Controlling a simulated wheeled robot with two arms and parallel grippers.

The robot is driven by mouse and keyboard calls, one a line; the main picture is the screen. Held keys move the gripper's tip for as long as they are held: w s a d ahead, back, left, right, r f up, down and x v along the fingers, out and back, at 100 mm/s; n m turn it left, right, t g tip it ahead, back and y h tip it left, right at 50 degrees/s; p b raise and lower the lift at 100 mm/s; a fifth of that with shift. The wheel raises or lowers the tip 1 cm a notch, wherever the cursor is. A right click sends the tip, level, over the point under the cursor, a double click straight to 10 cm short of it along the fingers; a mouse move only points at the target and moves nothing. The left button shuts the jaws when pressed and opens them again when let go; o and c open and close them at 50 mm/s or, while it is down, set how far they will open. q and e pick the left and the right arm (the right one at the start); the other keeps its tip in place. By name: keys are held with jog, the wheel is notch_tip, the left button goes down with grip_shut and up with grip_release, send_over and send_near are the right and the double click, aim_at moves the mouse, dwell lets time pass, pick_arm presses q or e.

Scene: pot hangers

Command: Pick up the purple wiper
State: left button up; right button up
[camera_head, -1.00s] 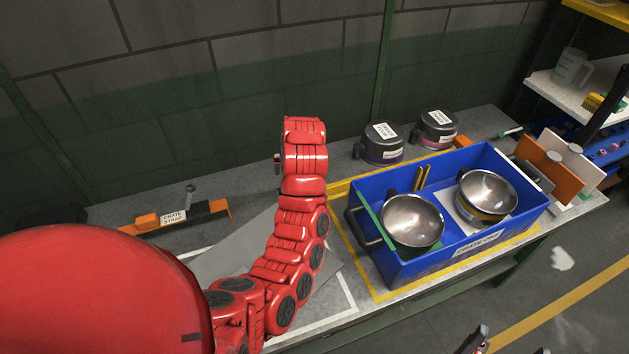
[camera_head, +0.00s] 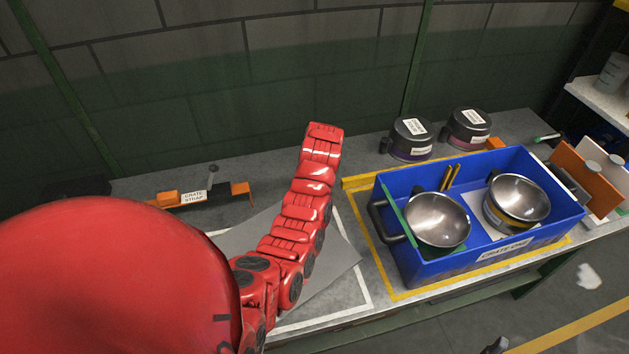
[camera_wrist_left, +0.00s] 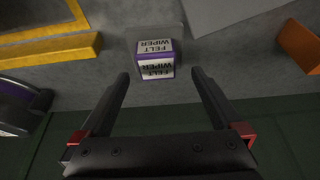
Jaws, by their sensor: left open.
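The purple wiper (camera_wrist_left: 156,60) shows in the left wrist view as a small block with a purple band and white labels reading "FELT WIPER". It sits on the grey bench top, just beyond and between my left fingertips, not gripped. My left gripper (camera_wrist_left: 158,82) is open and empty. In the head view my red left arm reaches over the bench toward the wall; its gripper and the wiper are hidden there.
A blue crate (camera_head: 425,270) holding two steel pots (camera_head: 438,220) (camera_head: 516,203) stands right of my arm. Two dark lidded pots (camera_head: 411,139) (camera_head: 468,130) stand behind it. An orange crate strap holder (camera_head: 240,189) lies left. The wall rises close behind the bench.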

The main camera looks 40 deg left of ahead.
pick_arm(q)
jog(key=shift+w+a+f+p, duration=0.2)
jog(key=shift+w+f+p, duration=0.1)
jog(key=shift+f+p, duration=0.2)
jog(key=shift+p+x, duration=0.5)
jog(key=shift+x, duration=1.3)
jog(key=shift+w+d+f, duration=0.1)
jog(key=shift+w+f, duration=0.05)
jog(key=shift+f, duration=0.05)
jog(key=c, duration=1.4)
jog(key=shift+r, duration=0.15)
